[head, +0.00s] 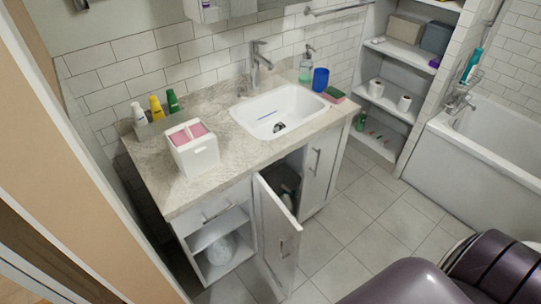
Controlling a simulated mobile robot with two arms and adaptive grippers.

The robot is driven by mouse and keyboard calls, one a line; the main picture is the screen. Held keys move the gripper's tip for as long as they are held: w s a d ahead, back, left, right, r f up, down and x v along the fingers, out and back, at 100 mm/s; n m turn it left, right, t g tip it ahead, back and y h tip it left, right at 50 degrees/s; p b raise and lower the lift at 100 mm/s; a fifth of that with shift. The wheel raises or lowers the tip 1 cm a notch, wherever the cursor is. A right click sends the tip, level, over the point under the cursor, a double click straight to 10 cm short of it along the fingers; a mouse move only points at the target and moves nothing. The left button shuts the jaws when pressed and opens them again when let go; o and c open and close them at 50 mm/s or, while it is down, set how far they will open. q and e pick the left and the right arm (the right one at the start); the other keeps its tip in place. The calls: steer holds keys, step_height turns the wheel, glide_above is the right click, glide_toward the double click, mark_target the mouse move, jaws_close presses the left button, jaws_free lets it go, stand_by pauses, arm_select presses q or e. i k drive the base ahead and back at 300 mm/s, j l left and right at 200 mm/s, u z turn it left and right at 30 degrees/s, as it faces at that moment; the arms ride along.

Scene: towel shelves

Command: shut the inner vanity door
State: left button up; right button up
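The vanity (182,218) has a white door (275,238) standing open. It swings out from the cabinet front into the room, with a metal handle (284,248) on its face. Behind it the cabinet's inside is dark, and some items in it are partly hidden by the door. A second white door (326,165) to its right, with a long upright handle (315,162), looks closed or nearly so. Neither of my grippers shows in the head view.
The counter (160,165) holds a white box (194,148), bottles, a sink (281,110) and a blue cup (320,79). Open shelves (222,249) are left of the open door. Tiled floor (375,215) is clear to the right, up to the bathtub (473,150).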

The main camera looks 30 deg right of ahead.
mark_target(279, 236)
steer(key=z, duration=0.9)
